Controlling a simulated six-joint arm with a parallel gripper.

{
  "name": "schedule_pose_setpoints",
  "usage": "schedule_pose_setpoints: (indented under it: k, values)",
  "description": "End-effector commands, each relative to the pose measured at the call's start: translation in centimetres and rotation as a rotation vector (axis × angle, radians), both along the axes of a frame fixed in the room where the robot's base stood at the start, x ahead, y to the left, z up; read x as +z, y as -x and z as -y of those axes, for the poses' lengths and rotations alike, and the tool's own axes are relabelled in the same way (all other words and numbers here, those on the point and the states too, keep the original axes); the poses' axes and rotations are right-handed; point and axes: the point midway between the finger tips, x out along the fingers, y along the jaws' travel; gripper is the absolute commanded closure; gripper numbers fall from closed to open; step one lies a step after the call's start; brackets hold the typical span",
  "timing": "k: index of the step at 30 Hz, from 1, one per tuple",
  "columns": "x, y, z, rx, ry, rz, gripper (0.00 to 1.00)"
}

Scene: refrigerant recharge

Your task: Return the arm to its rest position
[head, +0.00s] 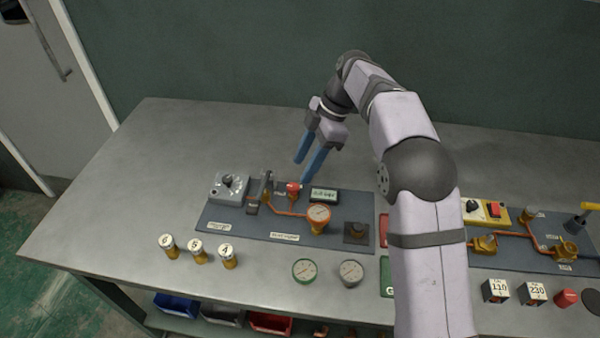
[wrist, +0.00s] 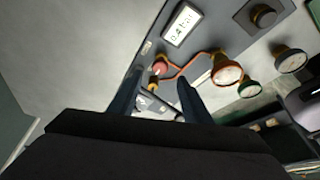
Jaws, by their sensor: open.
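My gripper (head: 311,162) has two blue fingers set apart and nothing between them. In the head view it hangs above the back edge of the left dark panel (head: 215,219), near the red knob (head: 293,188) and the small display (head: 324,195). My arm reaches in from the lower right and bends down to the gripper. The wrist view shows the gripper's fingers (wrist: 158,98) apart, with the red knob (wrist: 159,68) and the orange-rimmed gauge (wrist: 227,73) beyond them. I cannot tell the exact height above the panel.
Brass cylinders (head: 198,251) stand at the table's front left. A green gauge (head: 304,270) and a grey gauge (head: 351,272) lie front centre. Labelled blocks (head: 495,290) and a yellow switch box (head: 485,212) are at right. The table's back left (head: 160,140) is clear.

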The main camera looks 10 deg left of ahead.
Motion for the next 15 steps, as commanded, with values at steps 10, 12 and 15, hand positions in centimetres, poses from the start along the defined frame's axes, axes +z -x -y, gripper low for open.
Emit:
schedule_pose_setpoints:
  k: [10,12,15]
  values:
    - [1.22,-0.19,0.53,-0.001,0.001,0.000,0.56]
    - [1.21,-0.19,0.52,-0.001,0.001,0.000,0.56]
    - [1.20,-0.19,0.51,0.000,0.001,0.000,0.56]
